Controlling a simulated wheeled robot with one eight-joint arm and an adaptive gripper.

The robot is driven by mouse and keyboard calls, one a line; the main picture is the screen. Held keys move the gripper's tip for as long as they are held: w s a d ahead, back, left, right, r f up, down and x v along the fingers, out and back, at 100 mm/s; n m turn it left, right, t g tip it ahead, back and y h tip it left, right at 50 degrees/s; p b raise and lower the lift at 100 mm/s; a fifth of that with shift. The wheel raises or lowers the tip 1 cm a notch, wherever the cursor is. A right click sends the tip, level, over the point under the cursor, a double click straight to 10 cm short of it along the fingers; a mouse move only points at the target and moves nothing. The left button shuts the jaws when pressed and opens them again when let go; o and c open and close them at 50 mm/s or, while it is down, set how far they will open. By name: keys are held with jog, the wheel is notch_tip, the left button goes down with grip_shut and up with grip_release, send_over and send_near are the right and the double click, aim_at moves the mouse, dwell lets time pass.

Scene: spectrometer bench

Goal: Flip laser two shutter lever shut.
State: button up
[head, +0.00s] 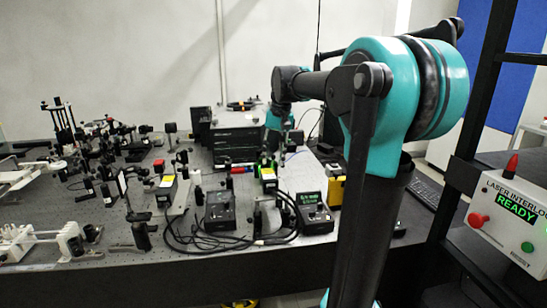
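Two small black-and-yellow boxes that look like laser heads stand on the optical bench (130,240): a left one (167,188) and a middle one (268,180). Another yellow-sided box (337,190) stands to the right. I cannot tell which is laser two, and no shutter lever can be made out at this size. My arm reaches over the bench from the right and bends down at its dark elbow. My gripper (266,160) appears small and dark at its lower end, just behind and above the middle box. Its fingers are too small to read, and contact cannot be told.
Black controllers with displays (220,212) (314,213) and looped black cables (205,243) lie near the front edge. Many optic mounts crowd the left. A large black instrument (236,140) stands behind. A laser interlock box (512,215) at right reads READY.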

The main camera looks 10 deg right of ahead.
jog(key=shift+c, duration=0.4)
grip_shut()
jog(key=shift+a, duration=0.1)
jog(key=shift+a+h, duration=0.3)
jog(key=shift+h, duration=0.6)
jog(key=shift+o, duration=0.4)
grip_release()
jog(key=shift+a, duration=0.1)
